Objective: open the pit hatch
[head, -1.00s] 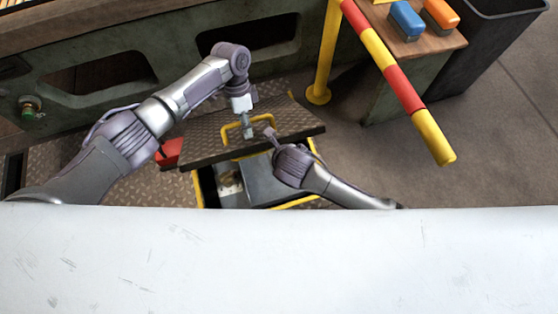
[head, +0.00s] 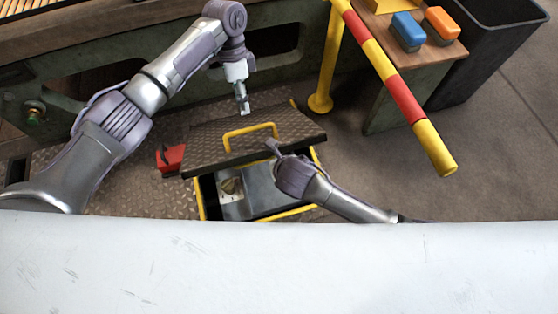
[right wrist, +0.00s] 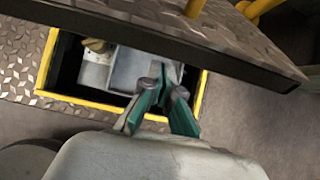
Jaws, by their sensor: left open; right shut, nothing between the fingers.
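The pit hatch (head: 215,138) is a brown tread-plate lid with a yellow bar handle (head: 250,131). It is tilted up, its near edge raised above a yellow-edged pit opening (head: 202,200). Grey equipment (head: 262,190) shows inside the pit. My left gripper (head: 245,110) is open and empty, just behind and above the handle, apart from it. My right gripper (head: 272,146) is shut and empty at the lid's near edge; whether it touches is unclear. In the right wrist view, its green-padded fingers (right wrist: 165,100) are below the lid's edge (right wrist: 170,45), over the opening.
A red object (head: 169,158) lies on the tread-plate floor left of the hatch. A red-and-yellow barrier bar (head: 405,93) and yellow post (head: 329,60) stand right. A stand with blue (head: 406,30) and orange (head: 441,24) blocks is beyond. The floor at right is clear.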

